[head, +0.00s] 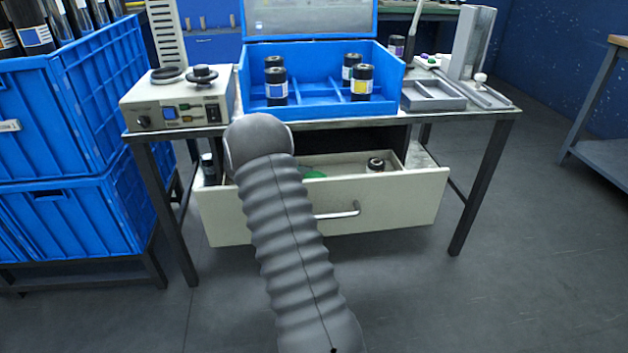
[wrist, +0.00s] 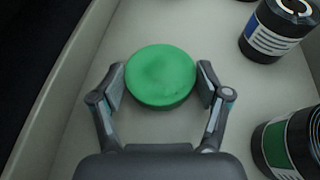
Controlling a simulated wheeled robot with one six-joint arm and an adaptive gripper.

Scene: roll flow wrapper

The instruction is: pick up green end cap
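The green end cap (wrist: 160,75) is a round, flat disc lying in the open drawer in the wrist view. A small part of it shows in the head view (head: 314,174), beside my arm. My gripper (wrist: 160,82) is in the drawer with one finger on each side of the cap. The right fingertip is at or very near the cap's edge, and a thin gap seems to show at the left one. I cannot tell whether the fingers touch it. My arm hides the gripper in the head view.
The open drawer (head: 415,205) also holds a roll with a blue-and-white label (wrist: 275,30) and a green-labelled roll (wrist: 290,145), both right of my gripper. The drawer wall is close on the left. A blue box (head: 310,107) with several rolls stands on the table above.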

